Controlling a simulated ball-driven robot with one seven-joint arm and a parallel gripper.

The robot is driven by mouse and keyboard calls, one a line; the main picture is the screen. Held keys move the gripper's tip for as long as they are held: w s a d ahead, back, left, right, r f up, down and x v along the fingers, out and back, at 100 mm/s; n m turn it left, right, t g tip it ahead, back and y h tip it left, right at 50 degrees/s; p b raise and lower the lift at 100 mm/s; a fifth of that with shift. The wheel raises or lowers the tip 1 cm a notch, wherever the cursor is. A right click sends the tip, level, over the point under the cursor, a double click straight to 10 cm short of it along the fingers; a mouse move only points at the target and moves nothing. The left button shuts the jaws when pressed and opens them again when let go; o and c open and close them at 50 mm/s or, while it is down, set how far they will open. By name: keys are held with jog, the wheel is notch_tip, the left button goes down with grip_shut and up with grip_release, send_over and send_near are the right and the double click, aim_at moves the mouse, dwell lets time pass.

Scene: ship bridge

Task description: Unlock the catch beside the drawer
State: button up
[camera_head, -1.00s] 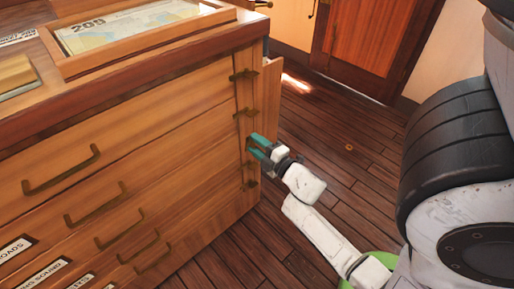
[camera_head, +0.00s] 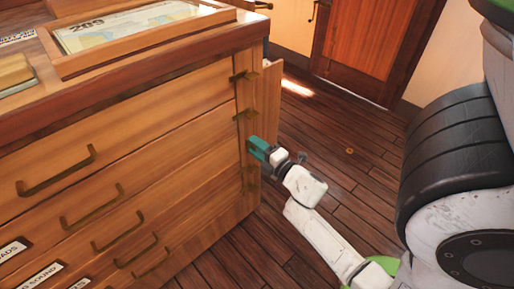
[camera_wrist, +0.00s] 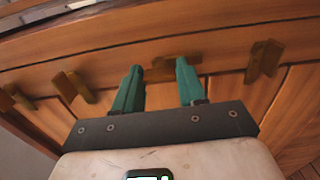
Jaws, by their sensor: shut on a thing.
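Several small brass catches sit one above another on the narrow wooden strip beside the drawers, including a top catch (camera_head: 245,76) and a second catch (camera_head: 245,113). My gripper (camera_head: 257,147) has teal fingers and is at the catch below the second one. In the wrist view, my gripper (camera_wrist: 159,80) is shut on this brass catch (camera_wrist: 178,62), whose far part shows beyond the fingertips. In the head view my fingers mostly hide it. Other catches show to the right (camera_wrist: 265,60) and left (camera_wrist: 76,87) in the wrist view.
The wooden chest has several drawers with brass handles (camera_head: 57,171). A framed chart (camera_head: 140,25) lies on top. A narrow wooden panel (camera_head: 267,95) sticks out by the chest's corner. The plank floor (camera_head: 340,135) to the right is clear.

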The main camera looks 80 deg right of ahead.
jog(key=o, duration=1.1)
jog(key=shift+c, duration=0.2)
jog(key=v, duration=1)
jog(key=shift+s+a+p, duration=0.2)
jog(key=shift+s+p, duration=0.15)
